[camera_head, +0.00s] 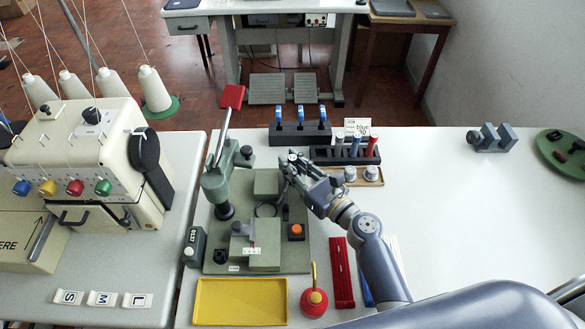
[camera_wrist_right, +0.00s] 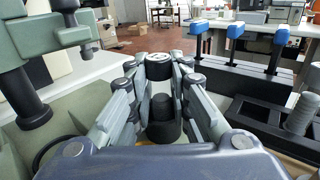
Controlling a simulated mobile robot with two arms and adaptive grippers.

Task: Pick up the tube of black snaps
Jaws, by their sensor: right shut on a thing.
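My right gripper (camera_head: 293,169) is shut on a dark tube, which I take to be the tube of black snaps (camera_head: 292,155). It is over the right side of the green press base, left of the black tube rack (camera_head: 321,155). My left gripper is not in view.
The green press (camera_head: 217,180) with a red-ended lever (camera_head: 232,97) stands left of my gripper. A black holder (camera_head: 285,133) with blue-topped tools is behind. A yellow tray (camera_head: 240,302) and red oil can (camera_head: 313,302) lie in front. The table's right side is mostly clear.

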